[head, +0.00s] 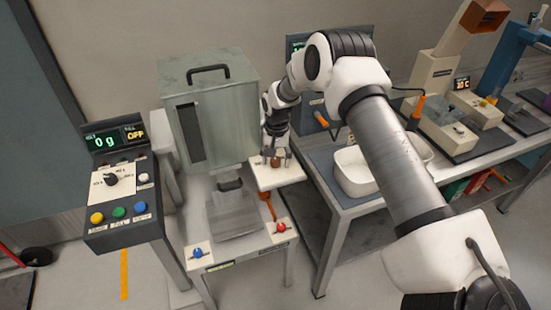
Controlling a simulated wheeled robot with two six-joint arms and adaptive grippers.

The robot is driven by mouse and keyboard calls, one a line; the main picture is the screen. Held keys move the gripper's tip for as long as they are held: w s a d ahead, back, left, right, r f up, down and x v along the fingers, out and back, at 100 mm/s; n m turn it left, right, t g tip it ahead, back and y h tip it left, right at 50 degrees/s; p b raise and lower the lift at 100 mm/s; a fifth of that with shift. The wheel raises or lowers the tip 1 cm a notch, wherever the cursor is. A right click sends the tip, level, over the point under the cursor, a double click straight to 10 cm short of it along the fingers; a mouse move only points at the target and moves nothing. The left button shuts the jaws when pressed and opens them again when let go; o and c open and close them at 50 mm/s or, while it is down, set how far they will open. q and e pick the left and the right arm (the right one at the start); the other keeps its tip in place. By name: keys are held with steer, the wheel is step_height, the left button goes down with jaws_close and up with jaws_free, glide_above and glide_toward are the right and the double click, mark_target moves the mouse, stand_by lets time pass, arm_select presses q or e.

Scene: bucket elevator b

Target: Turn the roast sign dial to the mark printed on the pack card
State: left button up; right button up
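My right gripper (276,157) points down over a white plate (288,176) to the right of the grey metal cabinet. A small brown knob (276,162) on this plate sits between its fingers. The fingers look spread, with no clear contact on the knob. This knob may be the roast sign dial, but its marks are too small to read. Another dial, a black knob on a white face (111,179), is on the console at left. I cannot make out a pack card. My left gripper is not in view.
The grey cabinet (222,115) stands behind a low stand with a blue knob (197,253) and a red knob (281,227). A white bin (352,172) is on the right bench, partly behind my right arm.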

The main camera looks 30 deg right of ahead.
mark_target(277, 158)
step_height(277, 158, up, 12)
steer(key=shift+d, duration=0.2)
stand_by(0.4)
